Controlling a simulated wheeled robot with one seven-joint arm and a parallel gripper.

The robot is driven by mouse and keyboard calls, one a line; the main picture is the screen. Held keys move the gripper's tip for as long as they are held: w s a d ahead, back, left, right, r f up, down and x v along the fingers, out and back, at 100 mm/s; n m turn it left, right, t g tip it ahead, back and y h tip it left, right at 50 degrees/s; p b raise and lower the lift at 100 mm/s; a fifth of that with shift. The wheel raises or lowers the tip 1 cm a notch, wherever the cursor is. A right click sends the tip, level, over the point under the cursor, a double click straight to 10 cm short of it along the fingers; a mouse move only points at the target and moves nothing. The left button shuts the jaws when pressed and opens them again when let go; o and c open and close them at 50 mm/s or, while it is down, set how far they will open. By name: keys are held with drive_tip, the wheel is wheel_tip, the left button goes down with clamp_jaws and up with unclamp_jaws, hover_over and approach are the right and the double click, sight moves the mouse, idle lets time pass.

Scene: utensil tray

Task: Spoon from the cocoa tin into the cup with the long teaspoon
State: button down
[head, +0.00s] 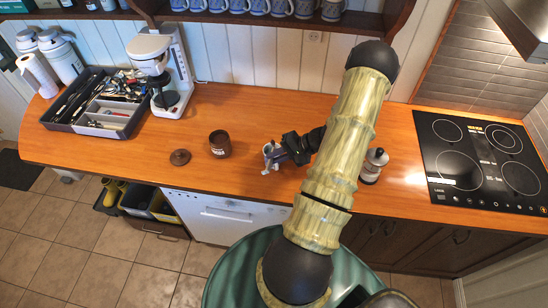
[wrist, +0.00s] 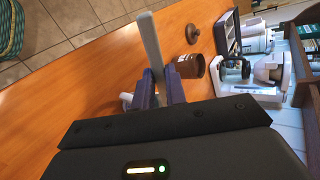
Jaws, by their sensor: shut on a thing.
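The brown cocoa tin (head: 220,144) stands open on the wooden counter, left of my gripper; its dark lid (head: 180,157) lies flat beside it. The tin also shows in the wrist view (wrist: 188,66), just beyond the fingers. My gripper (head: 271,153) is over the counter right of the tin. In the wrist view my gripper (wrist: 160,88) is shut on a flat grey handle (wrist: 150,42), which looks like the long teaspoon's; its bowl is not clear. A small white thing (wrist: 125,98) beside the fingers, mostly hidden, may be the cup.
A utensil tray (head: 101,129) and a white coffee machine (head: 163,62) stand at the left. A silver pot (head: 373,165) stands right of my arm, before the black hob (head: 483,160). Mugs line the shelf. The counter front between lid and gripper is clear.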

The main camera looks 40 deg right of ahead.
drive_tip(key=t+y, duration=0.1)
drive_tip(key=m+t+b, duration=0.1)
drive_tip(key=t+y, duration=0.1)
drive_tip(key=shift+s+d+f+y+b, duration=0.2)
drive_tip(key=shift+s+f+y+b, duration=0.1)
drive_tip(key=shift+f+b, duration=0.1)
drive_tip(key=r+g+h+p, duration=0.1)
drive_tip(key=g, duration=0.1)
drive_tip(key=r+n+g+h+p, duration=0.1)
drive_tip(key=g+h+p, duration=0.1)
drive_tip(key=w+a+r+g+h+p, duration=0.1)
drive_tip(key=r, duration=0.1)
drive_tip(key=shift+w+a+n+g+h+p, duration=0.1)
drive_tip(key=shift+n+g+h+p, duration=0.2)
drive_tip(key=shift+g+h+p, duration=0.1)
drive_tip(key=shift+r+g+h+p, duration=0.1)
drive_tip(key=shift+g+h+p, duration=0.2)
drive_tip(key=shift+g+h, duration=0.1)
idle(0.6)
